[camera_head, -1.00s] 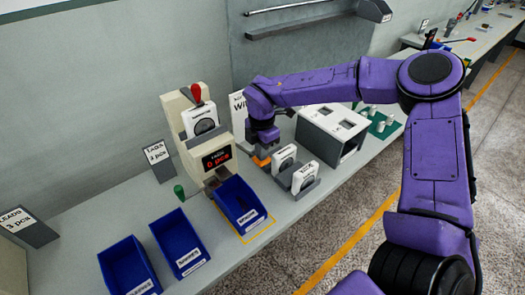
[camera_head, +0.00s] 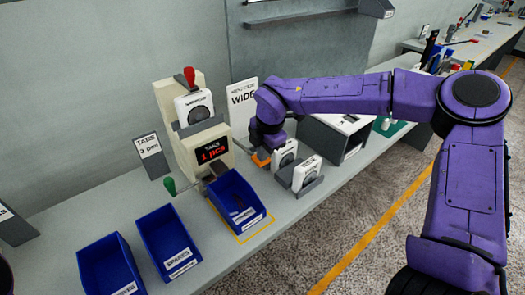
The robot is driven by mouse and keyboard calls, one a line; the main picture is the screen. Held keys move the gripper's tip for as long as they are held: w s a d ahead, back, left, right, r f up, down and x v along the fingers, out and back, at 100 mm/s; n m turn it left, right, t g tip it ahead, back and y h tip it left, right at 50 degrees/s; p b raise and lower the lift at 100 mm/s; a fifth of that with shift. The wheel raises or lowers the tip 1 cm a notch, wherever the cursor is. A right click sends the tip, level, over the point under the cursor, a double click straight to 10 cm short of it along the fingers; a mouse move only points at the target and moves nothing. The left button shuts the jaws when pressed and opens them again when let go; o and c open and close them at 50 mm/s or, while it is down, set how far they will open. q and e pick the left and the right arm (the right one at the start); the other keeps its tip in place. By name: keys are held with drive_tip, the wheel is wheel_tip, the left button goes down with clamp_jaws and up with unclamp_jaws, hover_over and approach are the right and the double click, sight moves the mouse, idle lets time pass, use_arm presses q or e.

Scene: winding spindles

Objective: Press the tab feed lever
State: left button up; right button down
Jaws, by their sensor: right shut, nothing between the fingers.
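The tab feeder is a cream machine (camera_head: 181,112) on the bench, with a red display (camera_head: 212,151) reading "TABS 1 pcs". A red-knobbed lever (camera_head: 189,76) stands upright at its top, and a green-knobbed lever (camera_head: 170,186) sticks out low at its left. I cannot tell from the labels which is the feed lever. A blue bin (camera_head: 232,197) sits under the feeder's chute, with something small and dark inside. My right gripper (camera_head: 262,160) is shut and empty, pointing down to the right of the feeder, apart from both levers.
A white cassette (camera_head: 284,153) and another white cassette (camera_head: 306,173) stand in grey holders close right of my gripper. A "WIDE" sign (camera_head: 242,104) stands behind it. Blue bins, including a spares bin (camera_head: 168,240), line the bench front. A "TABS 3 pcs" sign (camera_head: 149,145) stands left.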

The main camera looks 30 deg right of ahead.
drive_tip(key=shift+r, duration=0.15)
drive_tip(key=p+v, duration=0.2)
drive_tip(key=v, duration=0.1)
drive_tip(key=shift+w+r+p, duration=0.25)
drive_tip(key=shift+r+p, duration=0.05)
drive_tip(key=shift+r, duration=0.1)
drive_tip(key=b+v, duration=0.2)
drive_tip(key=v, duration=0.8)
drive_tip(key=shift+w+r, duration=0.2)
drive_tip(key=shift+r, duration=0.05)
drive_tip(key=shift+a, duration=0.1)
